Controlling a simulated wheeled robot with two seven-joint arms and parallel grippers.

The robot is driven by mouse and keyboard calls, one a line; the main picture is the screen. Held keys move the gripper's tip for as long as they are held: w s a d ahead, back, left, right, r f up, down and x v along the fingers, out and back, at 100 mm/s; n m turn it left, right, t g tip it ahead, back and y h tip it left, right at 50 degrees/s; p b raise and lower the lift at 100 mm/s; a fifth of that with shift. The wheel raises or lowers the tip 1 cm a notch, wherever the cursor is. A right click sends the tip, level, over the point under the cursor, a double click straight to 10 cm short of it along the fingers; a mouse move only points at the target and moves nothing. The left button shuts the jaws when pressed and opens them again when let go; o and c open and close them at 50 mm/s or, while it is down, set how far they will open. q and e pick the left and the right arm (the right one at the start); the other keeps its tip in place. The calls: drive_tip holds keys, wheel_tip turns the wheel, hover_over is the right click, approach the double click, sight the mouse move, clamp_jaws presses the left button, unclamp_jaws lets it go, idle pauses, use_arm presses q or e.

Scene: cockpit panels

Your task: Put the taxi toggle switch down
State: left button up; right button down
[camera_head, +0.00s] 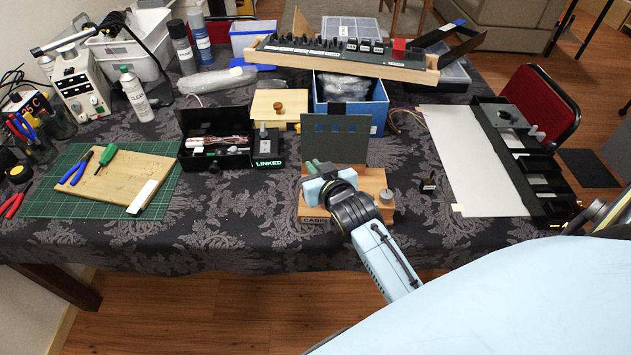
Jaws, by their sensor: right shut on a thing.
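My right gripper (318,168) reaches in from the lower right to the front of a small wooden unit (313,216) with an upright dark grey panel (335,138). It is shut on a small part there, which the fingers hide. The unit's front label starts with "CABIN", and the wrist covers the rest. I cannot read a taxi label. A long wood-framed panel (340,52) at the back carries a row of small dark switches and a red block (398,47). I cannot tell which switch is the taxi toggle. My left gripper is not in view.
A green mat (65,205) with a wooden board and tools lies at the left. A white board (470,165) and black frame lie right. The cloth in front is clear.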

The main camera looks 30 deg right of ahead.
wheel_tip(320, 180, down, 4)
drive_tip(key=shift+r+b, duration=0.25)
drive_tip(key=shift+b, duration=0.25)
drive_tip(key=shift+f, duration=0.55)
drive_tip(key=c, duration=1.6)
unclamp_jaws()
drive_tip(key=shift+r, duration=0.5)
drive_tip(key=p+v, duration=0.2)
drive_tip(key=v, duration=1)
drive_tip(key=shift+s, duration=0.1)
